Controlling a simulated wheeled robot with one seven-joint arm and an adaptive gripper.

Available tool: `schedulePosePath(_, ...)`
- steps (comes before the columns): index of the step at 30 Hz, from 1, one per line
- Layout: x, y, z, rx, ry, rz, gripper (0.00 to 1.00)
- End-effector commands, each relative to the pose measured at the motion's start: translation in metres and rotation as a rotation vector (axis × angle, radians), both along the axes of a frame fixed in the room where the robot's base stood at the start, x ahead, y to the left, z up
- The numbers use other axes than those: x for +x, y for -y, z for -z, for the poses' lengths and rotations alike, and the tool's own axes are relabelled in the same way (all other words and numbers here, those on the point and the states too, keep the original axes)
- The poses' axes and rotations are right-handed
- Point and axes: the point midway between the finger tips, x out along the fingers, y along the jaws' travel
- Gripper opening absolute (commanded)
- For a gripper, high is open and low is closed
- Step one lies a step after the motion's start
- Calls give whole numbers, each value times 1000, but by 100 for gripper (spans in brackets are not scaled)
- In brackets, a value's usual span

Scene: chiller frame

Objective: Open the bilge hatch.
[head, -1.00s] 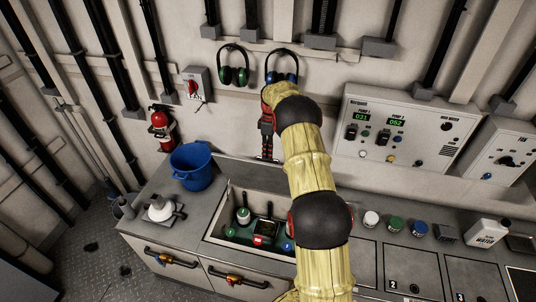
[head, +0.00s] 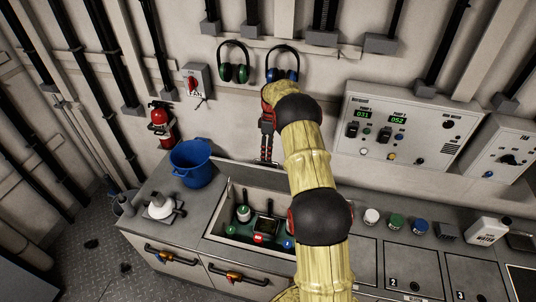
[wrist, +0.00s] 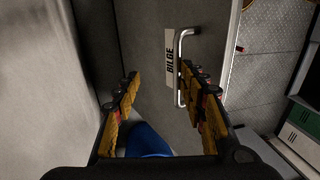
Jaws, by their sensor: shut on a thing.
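The bilge hatch (wrist: 150,40) fills the middle of the wrist view, a grey panel with a white BILGE label (wrist: 170,70) and a metal bar handle (wrist: 178,52). In the head view the hatch (head: 285,183) stands raised at the back of an open compartment (head: 222,226). My gripper (wrist: 160,88) is shut on the hatch; its right finger lies against the lower part of the handle, though exact contact is hard to see. In the head view my gripper (head: 267,158) hangs down at the hatch's upper edge, on the wall side.
A control panel (head: 410,125) is on the wall to the right. Jars (head: 395,222) stand on the counter.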

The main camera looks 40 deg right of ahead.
Motion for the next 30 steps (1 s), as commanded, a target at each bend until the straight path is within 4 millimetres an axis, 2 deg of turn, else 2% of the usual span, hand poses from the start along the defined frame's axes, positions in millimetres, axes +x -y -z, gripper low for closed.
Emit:
schedulePosePath(2,-1,3,-7,-2,-5,0,27)
schedulePosePath(9,6,9,-62,-4,3,0,27)
schedulePosePath(15,10,13,-96,-3,4,0,27)
schedulePosePath(21,11,14,-111,-3,3,0,27)
schedulePosePath(30,11,15,-114,-3,4,0,26)
